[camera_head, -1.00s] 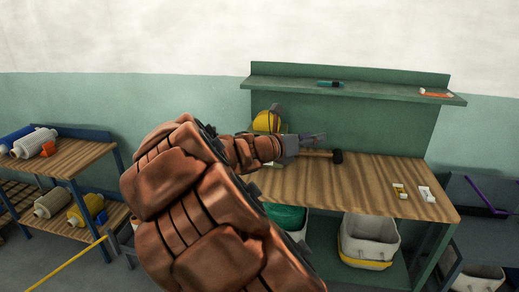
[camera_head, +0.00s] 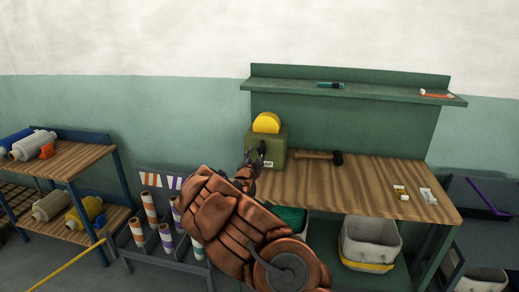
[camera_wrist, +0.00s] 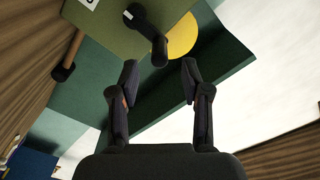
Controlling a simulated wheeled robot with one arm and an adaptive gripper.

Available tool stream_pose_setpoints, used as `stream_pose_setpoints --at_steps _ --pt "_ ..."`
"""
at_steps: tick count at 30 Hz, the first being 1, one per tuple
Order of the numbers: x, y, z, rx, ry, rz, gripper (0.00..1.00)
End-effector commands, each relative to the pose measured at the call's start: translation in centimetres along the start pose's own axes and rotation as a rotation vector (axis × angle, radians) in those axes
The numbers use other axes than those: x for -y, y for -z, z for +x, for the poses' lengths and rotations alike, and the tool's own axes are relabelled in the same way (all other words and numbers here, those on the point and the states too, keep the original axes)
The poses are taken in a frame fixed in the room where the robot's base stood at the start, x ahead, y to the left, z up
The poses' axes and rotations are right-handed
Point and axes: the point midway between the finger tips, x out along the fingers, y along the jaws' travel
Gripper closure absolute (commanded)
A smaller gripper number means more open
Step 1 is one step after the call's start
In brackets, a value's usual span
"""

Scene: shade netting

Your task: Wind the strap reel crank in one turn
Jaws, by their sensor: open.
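The strap reel is a green box (camera_head: 279,141) with a yellow disc (camera_head: 266,122) on top, at the left end of the workbench. In the wrist view the box (camera_wrist: 95,22) and the yellow disc (camera_wrist: 182,38) show at the top. A black crank (camera_wrist: 146,30) sits on the box's face, its knob just beyond the gap between my fingertips. My gripper (camera_wrist: 160,78) is open, its fingers apart with nothing between them. In the head view my gripper (camera_head: 252,160) is at the box's front left, partly hiding the crank. Contact is not seen.
A hammer (camera_head: 318,155) lies on the bench (camera_head: 350,183) just right of the box. Small packets (camera_head: 401,192) lie at the right end. A shelf (camera_head: 365,90) runs above. A rack of striped tubes (camera_head: 165,240) stands below left. The bench middle is clear.

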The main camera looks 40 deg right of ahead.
Motion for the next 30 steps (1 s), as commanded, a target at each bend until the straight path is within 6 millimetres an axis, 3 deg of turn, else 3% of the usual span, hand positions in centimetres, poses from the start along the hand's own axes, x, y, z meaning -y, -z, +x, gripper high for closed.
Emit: stream_pose_setpoints --at_steps 18,30 --pt "0.0 0.3 6.2 -0.004 -0.002 0.009 0.53" --pt "-0.1 0.3 7.2 -0.005 -0.003 0.004 0.53"
